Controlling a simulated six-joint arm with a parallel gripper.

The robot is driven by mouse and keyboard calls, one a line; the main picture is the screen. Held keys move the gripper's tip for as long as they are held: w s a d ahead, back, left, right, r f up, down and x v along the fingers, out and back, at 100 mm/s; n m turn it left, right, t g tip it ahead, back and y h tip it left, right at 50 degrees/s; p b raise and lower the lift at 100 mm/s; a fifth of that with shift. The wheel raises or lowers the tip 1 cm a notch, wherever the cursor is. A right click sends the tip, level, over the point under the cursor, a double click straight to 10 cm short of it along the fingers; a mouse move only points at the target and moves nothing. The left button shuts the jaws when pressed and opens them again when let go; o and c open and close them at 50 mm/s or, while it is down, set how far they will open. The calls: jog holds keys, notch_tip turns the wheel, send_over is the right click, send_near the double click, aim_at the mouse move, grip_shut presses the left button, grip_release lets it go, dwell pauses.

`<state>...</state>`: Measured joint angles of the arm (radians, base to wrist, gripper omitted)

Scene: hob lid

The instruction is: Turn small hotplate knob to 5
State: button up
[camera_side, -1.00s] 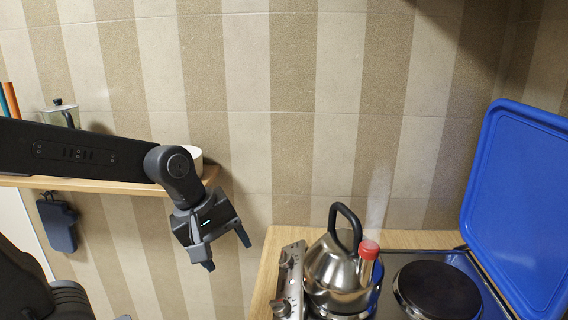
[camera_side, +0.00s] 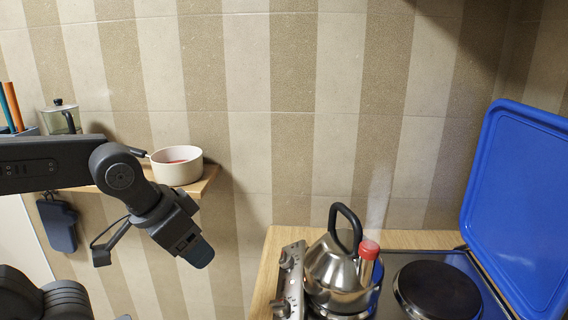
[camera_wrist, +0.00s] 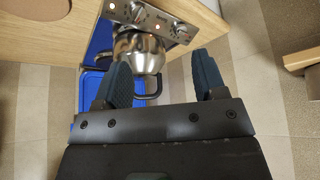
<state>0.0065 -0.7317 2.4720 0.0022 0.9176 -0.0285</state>
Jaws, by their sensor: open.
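The hob's control panel (camera_side: 291,281) faces left in the side view. One knob shows near its top (camera_side: 287,258) and another near the bottom (camera_side: 281,308). In the wrist view the panel (camera_wrist: 150,17) lies at the top, with knobs at its middle (camera_wrist: 137,11) and right (camera_wrist: 179,30) and small lit lamps. I cannot tell which knob is for the small hotplate, nor read the settings. My gripper (camera_side: 196,252) is open and empty, in the air left of the panel and apart from it. Its two fingers (camera_wrist: 163,80) are spread in the wrist view.
A steel kettle (camera_side: 330,270) with a red-topped spout stands on the hob, steaming. A bare black hotplate (camera_side: 437,289) is to its right. The blue lid (camera_side: 520,200) stands open. A white saucepan (camera_side: 177,166) sits on the wall shelf (camera_side: 207,181). Air between gripper and panel is free.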

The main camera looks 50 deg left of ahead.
jog(key=w+d+r+n+g, duration=0.1)
jog(key=w+d+r+n, duration=0.2)
jog(key=w, duration=0.4)
jog(key=w+d+r+n+g, duration=0.1)
jog(key=w+d+r+n, duration=0.2)
jog(key=w+r+n, duration=0.2)
jog(key=shift+w+r+n+g, duration=0.4)
jog(key=shift+w+r, duration=1.05)
jog(key=shift+r, duration=0.3)
jog(key=shift+c, duration=0.5)
jog(key=n+h, duration=0.3)
jog(key=n, duration=1.3)
send_near(281, 300)
jog(key=shift+t, duration=0.3)
jog(key=x, duration=0.9)
jog(key=shift+s+f, duration=0.1)
jog(key=shift+f, duration=0.35)
